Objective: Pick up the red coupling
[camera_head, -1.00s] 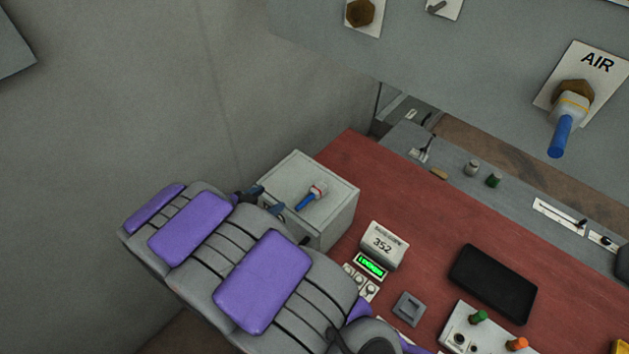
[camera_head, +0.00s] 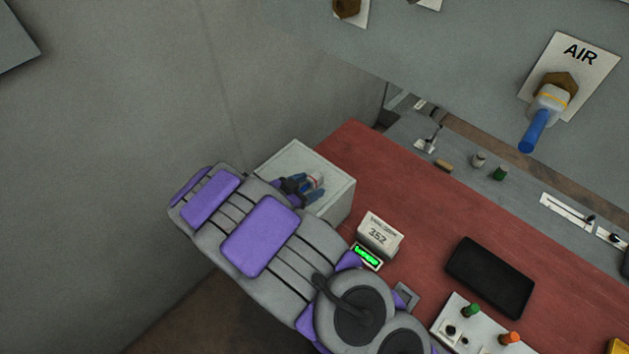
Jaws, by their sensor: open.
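The coupling (camera_head: 316,180) lies on top of the pale grey box (camera_head: 335,205) at the left end of the red desk. It has a whitish body with a little red; its blue part is mostly hidden now. My gripper (camera_head: 307,187) is over the box top with its dark blue fingers apart, one on each side of the coupling. I cannot tell whether the fingers touch it. My grey and purple arm covers the near left side of the box.
A small white block marked 352 (camera_head: 380,234) and a green-lit display (camera_head: 367,256) stand right of my arm. A black tablet (camera_head: 490,277) lies on the red desk (camera_head: 420,215). A blue-tipped fitting (camera_head: 541,120) hangs from the AIR plate on the wall panel.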

